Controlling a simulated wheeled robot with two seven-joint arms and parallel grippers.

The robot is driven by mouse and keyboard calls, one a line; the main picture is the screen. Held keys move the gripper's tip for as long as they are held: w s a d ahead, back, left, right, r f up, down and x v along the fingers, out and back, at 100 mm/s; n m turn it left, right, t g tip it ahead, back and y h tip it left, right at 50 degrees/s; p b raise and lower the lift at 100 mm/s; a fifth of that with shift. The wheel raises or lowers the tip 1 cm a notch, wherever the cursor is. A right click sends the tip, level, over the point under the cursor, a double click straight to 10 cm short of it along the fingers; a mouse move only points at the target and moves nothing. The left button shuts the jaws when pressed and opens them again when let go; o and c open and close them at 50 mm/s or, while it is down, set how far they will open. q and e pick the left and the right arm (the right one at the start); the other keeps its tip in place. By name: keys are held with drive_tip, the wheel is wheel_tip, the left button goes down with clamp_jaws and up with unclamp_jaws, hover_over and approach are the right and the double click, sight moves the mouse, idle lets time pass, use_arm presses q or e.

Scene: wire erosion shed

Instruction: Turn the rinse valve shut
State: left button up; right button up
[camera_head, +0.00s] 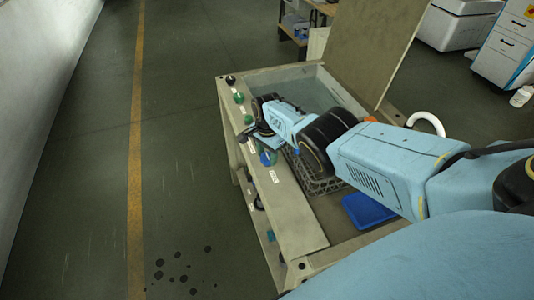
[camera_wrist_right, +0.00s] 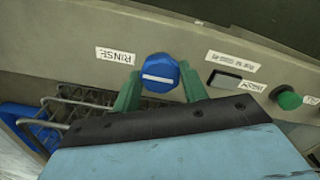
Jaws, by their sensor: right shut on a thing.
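The rinse valve is a blue knob (camera_wrist_right: 160,73) with a white line across its face, set on a grey panel beside a white RINSE label (camera_wrist_right: 116,55). In the right wrist view the white line lies nearly level in the picture. My right gripper (camera_wrist_right: 160,88) has its two green fingers on either side of the knob, shut on it. In the head view my right gripper (camera_head: 266,153) reaches down to the panel edge and hides most of the knob. My left gripper is in neither view.
A green button (camera_wrist_right: 289,98) and a dark rectangular switch (camera_wrist_right: 224,80) sit along the same panel. Behind it is a wire basket (camera_head: 322,184) and a blue tray (camera_head: 367,210) in the bench. A raised lid (camera_head: 372,40) stands at the back.

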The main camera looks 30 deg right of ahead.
sight(267, 156)
idle(0.3)
drive_tip(key=o, duration=1)
wheel_tip(267, 156, up, 6)
drive_tip(key=p, duration=0.4)
drive_tip(key=shift+f, duration=0.1)
wheel_tip(267, 156, up, 8)
drive_tip(key=p, duration=0.2)
drive_tip(key=shift+f, duration=0.2)
